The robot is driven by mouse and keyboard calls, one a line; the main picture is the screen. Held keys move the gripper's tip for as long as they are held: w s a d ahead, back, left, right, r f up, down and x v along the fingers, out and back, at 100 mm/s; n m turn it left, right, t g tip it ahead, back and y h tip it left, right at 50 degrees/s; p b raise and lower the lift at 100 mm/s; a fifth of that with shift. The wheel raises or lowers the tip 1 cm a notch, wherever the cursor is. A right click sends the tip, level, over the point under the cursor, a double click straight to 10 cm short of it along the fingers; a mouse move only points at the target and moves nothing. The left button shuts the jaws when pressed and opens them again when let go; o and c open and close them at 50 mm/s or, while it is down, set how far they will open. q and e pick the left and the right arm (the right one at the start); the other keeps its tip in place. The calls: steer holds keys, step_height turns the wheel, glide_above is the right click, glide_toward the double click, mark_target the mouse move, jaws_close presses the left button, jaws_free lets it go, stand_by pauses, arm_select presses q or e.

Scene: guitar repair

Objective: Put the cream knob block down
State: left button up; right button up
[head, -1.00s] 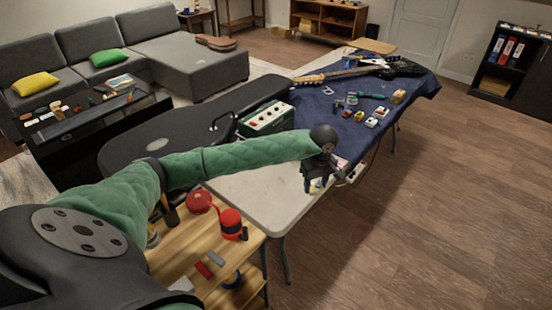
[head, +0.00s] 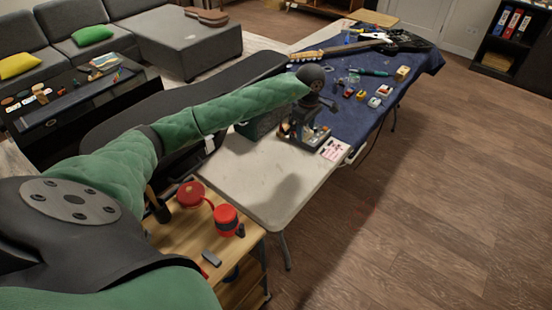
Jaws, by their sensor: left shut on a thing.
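My left gripper (head: 318,102) is at the end of the green-sleeved arm, over the near part of the blue cloth (head: 345,118), just beyond a dark tray. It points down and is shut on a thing. The held piece is mostly hidden by the wrist and fingers, so I cannot make out the cream knob block's shape or whether it touches the cloth. My right gripper is not in view.
The dark tray (head: 318,143) of small tools and a pink-and-white card (head: 334,149) lie near the gripper. Small pedals (head: 383,91), a yellowish block (head: 403,73) and an electric guitar (head: 400,42) are on the cloth. The table's near end (head: 255,185) is bare.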

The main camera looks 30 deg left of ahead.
mark_target(305, 130)
arm_select(q)
step_height(305, 130, down, 3)
steer(key=shift+f+b, duration=0.1)
steer(key=shift+b, duration=1.15)
steer(key=shift+a, duration=0.1)
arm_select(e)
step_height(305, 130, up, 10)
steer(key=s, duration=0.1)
arm_select(q)
steer(key=shift+s+a+f, duration=0.15)
steer(key=shift+s+a, duration=0.05)
steer(key=shift+a, duration=0.05)
steer(key=s+a+f+p, duration=0.1)
steer(key=a+f, duration=0.1)
steer(key=a, duration=0.1)
steer(key=s+a+f+p, duration=0.2)
steer(key=a, duration=0.1)
steer(key=s+a+f+p, duration=0.2)
steer(key=a, duration=0.1)
steer(key=shift+s+a+f, duration=0.1)
steer(key=shift+a+f, duration=0.15)
steer(key=shift+f+p, duration=1)
steer(key=shift+f, duration=1.1)
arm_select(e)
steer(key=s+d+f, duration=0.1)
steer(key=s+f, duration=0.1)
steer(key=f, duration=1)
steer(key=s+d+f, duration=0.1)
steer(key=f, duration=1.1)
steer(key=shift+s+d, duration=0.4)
